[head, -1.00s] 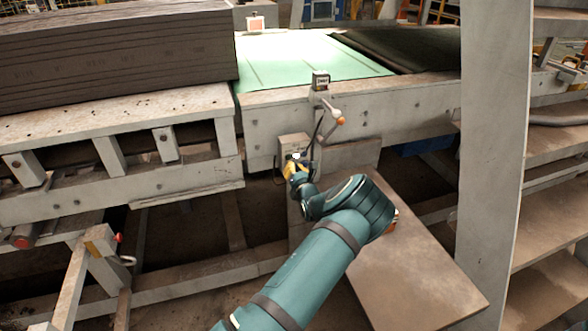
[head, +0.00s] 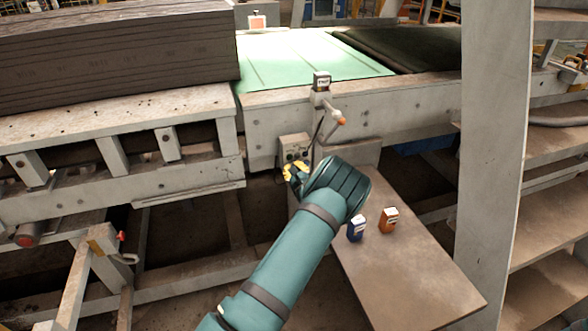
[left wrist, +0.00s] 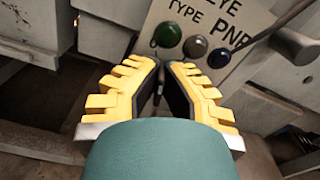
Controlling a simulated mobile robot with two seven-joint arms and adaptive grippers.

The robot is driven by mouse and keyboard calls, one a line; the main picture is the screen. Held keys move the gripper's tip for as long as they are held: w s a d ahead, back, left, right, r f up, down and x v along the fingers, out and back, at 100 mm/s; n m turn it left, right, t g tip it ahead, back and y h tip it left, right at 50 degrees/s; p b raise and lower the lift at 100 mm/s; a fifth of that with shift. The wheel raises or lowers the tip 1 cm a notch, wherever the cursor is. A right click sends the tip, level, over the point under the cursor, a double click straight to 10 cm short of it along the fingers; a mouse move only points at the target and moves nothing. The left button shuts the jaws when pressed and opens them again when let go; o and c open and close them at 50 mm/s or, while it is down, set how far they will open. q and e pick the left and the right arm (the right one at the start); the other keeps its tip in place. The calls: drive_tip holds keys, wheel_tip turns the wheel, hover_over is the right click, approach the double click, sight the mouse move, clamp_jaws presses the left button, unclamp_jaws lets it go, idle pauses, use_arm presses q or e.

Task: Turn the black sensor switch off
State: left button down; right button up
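A grey control box (head: 293,147) is fixed below the conveyor edge. The left wrist view shows its face (left wrist: 208,15) with the letters "EYE TYPE PNP" and a row of round knobs: green (left wrist: 168,34), grey (left wrist: 196,46) and dark blue (left wrist: 219,58). I cannot tell which part is the black sensor switch. My left gripper (head: 294,172), with yellow fingers, is just below the box. My right gripper is out of view.
A sensor head (head: 321,80) and a bracket with an orange-tipped handle (head: 341,121) stand above the box. A blue item (head: 356,229) and an orange item (head: 389,220) are on the brown board (head: 410,275). A grey post (head: 490,160) stands at the right.

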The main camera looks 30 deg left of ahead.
use_arm(q)
drive_tip(key=shift+n+b, duration=0.35)
drive_tip(key=shift+n, duration=1.15)
drive_tip(key=c, duration=1.1)
unclamp_jaws()
drive_tip(key=shift+a, duration=0.1)
drive_tip(key=shift+c, duration=0.2)
drive_tip(key=v, duration=1.2)
drive_tip(key=shift+s, duration=0.1)
